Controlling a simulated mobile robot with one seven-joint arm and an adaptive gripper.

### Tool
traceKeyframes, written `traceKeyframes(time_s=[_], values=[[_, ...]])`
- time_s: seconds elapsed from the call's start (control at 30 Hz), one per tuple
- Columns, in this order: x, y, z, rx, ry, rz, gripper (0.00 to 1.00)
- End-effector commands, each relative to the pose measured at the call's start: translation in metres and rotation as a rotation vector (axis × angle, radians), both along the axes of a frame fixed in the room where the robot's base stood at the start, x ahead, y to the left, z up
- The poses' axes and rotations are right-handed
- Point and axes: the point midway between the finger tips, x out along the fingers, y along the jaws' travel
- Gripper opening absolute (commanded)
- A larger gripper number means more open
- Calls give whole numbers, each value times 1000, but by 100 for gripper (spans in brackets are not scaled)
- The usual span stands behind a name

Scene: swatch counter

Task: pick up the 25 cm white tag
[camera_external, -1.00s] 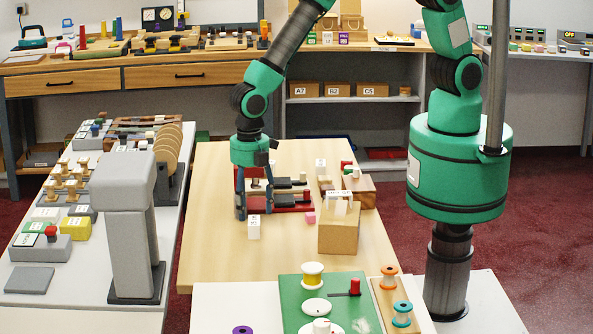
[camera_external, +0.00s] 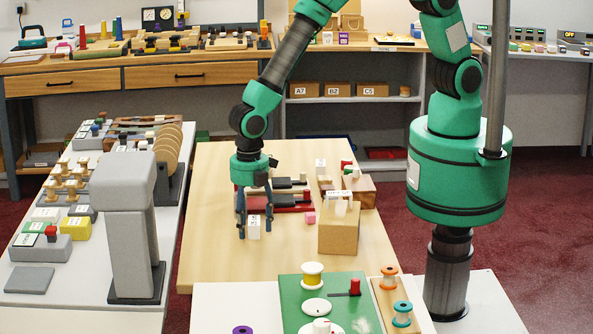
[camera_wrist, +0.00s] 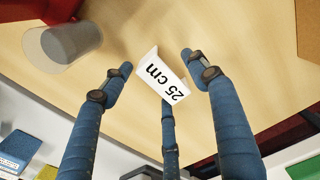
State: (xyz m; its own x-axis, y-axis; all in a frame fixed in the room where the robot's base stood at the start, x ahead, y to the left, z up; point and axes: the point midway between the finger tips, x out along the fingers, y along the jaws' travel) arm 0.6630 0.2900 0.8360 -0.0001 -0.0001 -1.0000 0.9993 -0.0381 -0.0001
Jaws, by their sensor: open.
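The white tag (camera_wrist: 161,76) with black "25 cm" lettering stands out in the wrist view, lying between the spread blue fingers of my gripper (camera_wrist: 155,72). In the external view the white tag (camera_external: 254,228) is a small upright block on the wooden table, and my gripper (camera_external: 255,232) points down with a finger on either side of it. The fingers are open, with a visible gap to the tag in the wrist view.
A cardboard-coloured box (camera_external: 338,237) with white tags on top stands to the right on the wooden table (camera_external: 215,265). A red and black rack (camera_external: 290,203) lies behind my gripper, beside a small pink block (camera_external: 310,218). The table is clear in front and to the left.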

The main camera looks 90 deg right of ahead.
Motion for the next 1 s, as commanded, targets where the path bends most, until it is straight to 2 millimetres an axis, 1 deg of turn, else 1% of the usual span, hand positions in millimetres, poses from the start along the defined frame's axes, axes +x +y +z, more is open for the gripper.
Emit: traceKeyframes(time_s=[0.2, 0.27, 0.3, 0.4, 0.8, 1.0], values=[[0, 0, 0, 0, 0, 0, 59], [0, 0, 0, 0, 0, 0, 47], [0, 0, 0, 0, 0, 0, 39], [0, 0, 0, 0, 0, 0, 22], [0, 0, 1, 0, 0, 0, 21], [0, 0, 10, 1, -1, 0, 21]])
